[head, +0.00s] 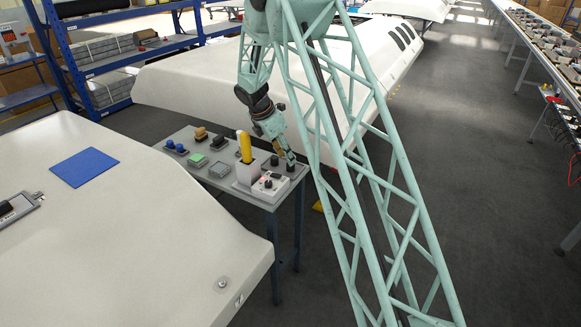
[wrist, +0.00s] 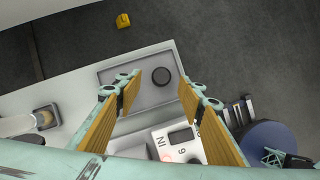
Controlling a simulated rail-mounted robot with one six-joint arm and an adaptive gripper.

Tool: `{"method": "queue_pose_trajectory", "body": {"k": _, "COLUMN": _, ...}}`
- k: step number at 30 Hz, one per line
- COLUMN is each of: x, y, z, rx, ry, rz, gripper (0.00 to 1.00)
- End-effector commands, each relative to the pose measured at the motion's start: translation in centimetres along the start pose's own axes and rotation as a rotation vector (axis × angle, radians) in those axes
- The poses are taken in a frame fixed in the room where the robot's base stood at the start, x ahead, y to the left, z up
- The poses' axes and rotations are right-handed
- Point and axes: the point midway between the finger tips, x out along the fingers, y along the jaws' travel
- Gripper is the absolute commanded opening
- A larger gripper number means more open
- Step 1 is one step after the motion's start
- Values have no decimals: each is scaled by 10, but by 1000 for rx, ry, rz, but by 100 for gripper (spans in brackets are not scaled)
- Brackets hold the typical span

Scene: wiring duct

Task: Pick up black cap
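The black cap (wrist: 161,75) is a small round dark piece on a grey tray (wrist: 112,75) in the wrist view. It lies just past the fingertips, between their lines, and nothing grips it. In the head view a small dark piece (head: 291,168) at the table's right end, just below my gripper (head: 284,150), appears to be this cap. My gripper (wrist: 159,87) is open and empty, its tan-padded fingers wide apart on either side of the cap. The height gap between fingertips and cap is hard to judge.
A white box with a dark knob (head: 270,186) stands close by on the table (head: 225,184). A white holder with a yellow piece (head: 245,147) stands beside it. Blue, green and tan items sit farther left. White body panels (head: 120,215) flank the table.

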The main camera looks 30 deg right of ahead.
Motion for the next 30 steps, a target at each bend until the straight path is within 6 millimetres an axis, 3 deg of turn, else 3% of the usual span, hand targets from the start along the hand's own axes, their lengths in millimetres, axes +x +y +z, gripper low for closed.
{"method": "queue_pose_trajectory", "body": {"k": 8, "x": 10, "y": -1, "z": -1, "rx": 0, "ry": 0, "rz": 0, "gripper": 36}}
{"method": "queue_pose_trajectory", "body": {"k": 21, "x": 50, "y": -2, "z": -4, "rx": -1, "ry": 0, "rz": 0, "gripper": 36}}
{"method": "queue_pose_trajectory", "body": {"k": 30, "x": 52, "y": -2, "z": -4, "rx": -1, "ry": 0, "rz": 0, "gripper": 36}}
